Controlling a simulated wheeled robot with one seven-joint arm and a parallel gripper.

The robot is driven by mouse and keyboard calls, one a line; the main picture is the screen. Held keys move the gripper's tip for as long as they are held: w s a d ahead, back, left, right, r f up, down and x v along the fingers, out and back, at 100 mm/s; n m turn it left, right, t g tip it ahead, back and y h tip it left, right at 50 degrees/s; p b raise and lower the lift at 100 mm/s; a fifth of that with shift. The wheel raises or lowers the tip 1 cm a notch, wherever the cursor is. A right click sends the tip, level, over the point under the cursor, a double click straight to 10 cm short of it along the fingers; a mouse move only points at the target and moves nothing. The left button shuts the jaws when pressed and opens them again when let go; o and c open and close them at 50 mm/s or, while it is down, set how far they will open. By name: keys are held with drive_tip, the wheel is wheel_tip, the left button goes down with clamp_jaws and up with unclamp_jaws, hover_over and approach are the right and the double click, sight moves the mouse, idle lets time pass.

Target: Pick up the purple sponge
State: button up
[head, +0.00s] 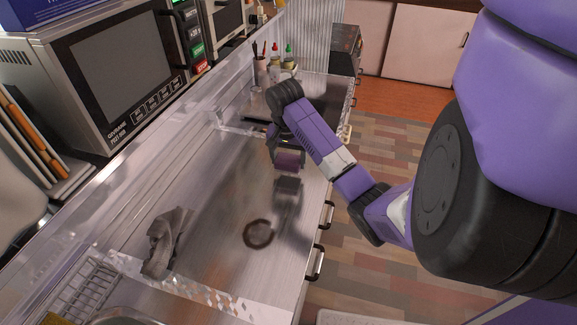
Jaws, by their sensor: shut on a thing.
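The purple sponge (289,161) shows as a small purple block at the end of my arm, over the metal counter (215,215). My gripper (279,152) is shut on it. My arm and wrist partly hide the fingers, so their exact hold on the sponge is hard to see. A dark patch, like a reflection or shadow, shows on the counter just below the sponge. The sponge appears to be a little above the surface, but the gap is hard to judge.
A grey crumpled cloth (166,241) and a dark ring (258,233) lie on the counter. A microwave (115,70) stands at left, a wire rack (86,290) at the lower left. Bottles (289,62) and a utensil cup (261,72) stand behind. The middle counter is mostly clear.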

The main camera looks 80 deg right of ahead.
sight(289, 158)
wheel_tip(289, 158, up, 16)
drive_tip(key=p, duration=1.1)
drive_tip(key=shift+r+p, duration=0.25)
drive_tip(key=shift+p, duration=0.05)
drive_tip(key=o, duration=0.6)
drive_tip(key=shift+c, duration=0.2)
drive_tip(key=c, duration=0.4)
drive_tip(key=shift+s, duration=0.1)
